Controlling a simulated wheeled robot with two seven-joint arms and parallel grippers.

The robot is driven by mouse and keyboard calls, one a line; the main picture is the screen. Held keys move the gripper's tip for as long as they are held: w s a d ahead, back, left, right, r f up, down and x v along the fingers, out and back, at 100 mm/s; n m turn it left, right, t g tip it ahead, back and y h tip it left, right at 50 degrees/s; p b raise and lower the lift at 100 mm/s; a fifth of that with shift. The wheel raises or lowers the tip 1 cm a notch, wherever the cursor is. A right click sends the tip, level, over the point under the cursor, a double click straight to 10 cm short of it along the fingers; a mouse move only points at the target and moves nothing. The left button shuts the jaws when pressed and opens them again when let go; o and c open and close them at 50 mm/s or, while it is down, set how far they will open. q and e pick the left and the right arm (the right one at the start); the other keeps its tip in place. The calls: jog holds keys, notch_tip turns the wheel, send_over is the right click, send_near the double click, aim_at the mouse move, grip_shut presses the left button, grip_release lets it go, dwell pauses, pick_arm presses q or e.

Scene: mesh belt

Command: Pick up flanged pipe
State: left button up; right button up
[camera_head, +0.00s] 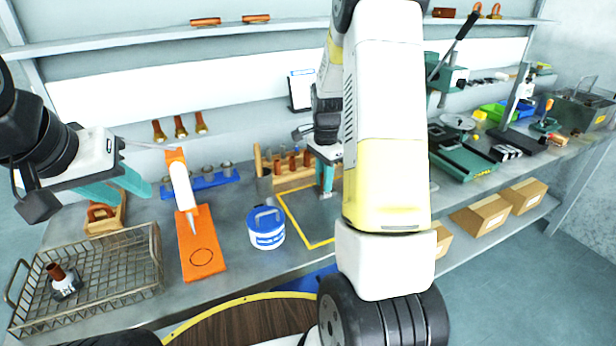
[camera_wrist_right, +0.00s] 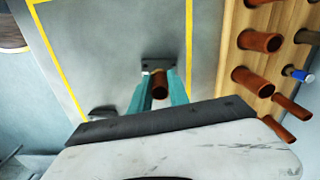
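The flanged pipe (camera_wrist_right: 159,84), a short brown tube with a dark square flange, stands between the teal fingers of my right gripper (camera_wrist_right: 160,92) in the right wrist view. The fingers touch it on both sides, with the flange showing just beyond the tips. In the head view my right gripper (camera_head: 325,180) points down over the yellow-outlined area (camera_head: 290,208); the pipe there is too small to make out. My left gripper (camera_head: 118,188) is open and empty, above the bench at the left.
A wooden rack with brown pipes (camera_wrist_right: 260,41) stands beside the outlined area. A wire basket (camera_head: 120,262) holding another pipe piece (camera_head: 66,280), an orange board (camera_head: 203,262) and a white-blue tub (camera_head: 266,228) stand to the left. A dark flat patch (camera_wrist_right: 103,112) lies near the fingers.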

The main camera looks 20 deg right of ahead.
grip_shut()
dwell(1.1)
